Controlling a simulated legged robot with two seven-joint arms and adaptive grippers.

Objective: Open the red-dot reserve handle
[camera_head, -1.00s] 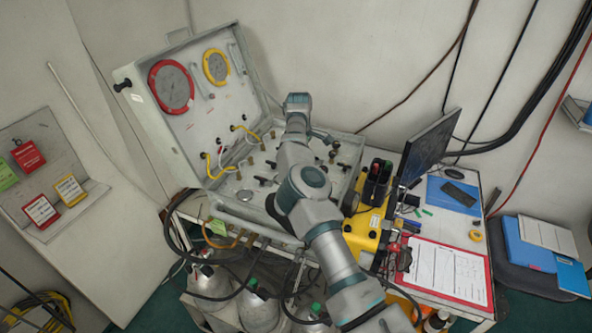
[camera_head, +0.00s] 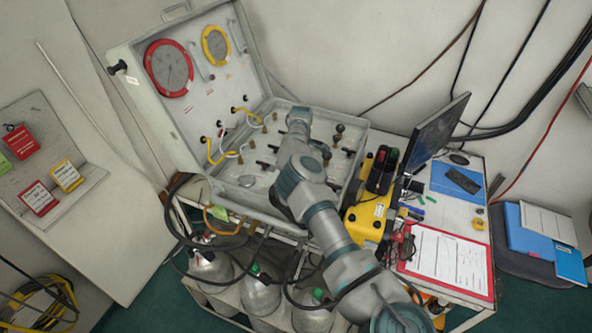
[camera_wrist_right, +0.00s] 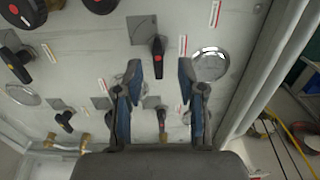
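The air panel case (camera_head: 225,183) stands open with rows of small black handles and brass fittings. In the right wrist view, a black lever handle with a small red mark (camera_wrist_right: 157,58) stands on the panel face, just ahead of the gap between my right fingertips. My right gripper (camera_wrist_right: 158,75) is open, one finger on each side of that gap, with nothing held. I cannot tell whether a finger touches the handle. In the head view my right arm reaches over the case; its fingers are hidden there. My left gripper is not in view.
A round metal disc (camera_wrist_right: 209,64) lies right of the fingers. Other black handles (camera_wrist_right: 14,66) (camera_wrist_right: 65,121) and brass fittings (camera_wrist_right: 162,125) are close by. A yellow case (camera_head: 366,220) and a monitor (camera_head: 437,133) stand right of the panel. Gas cylinders (camera_head: 259,296) stand below.

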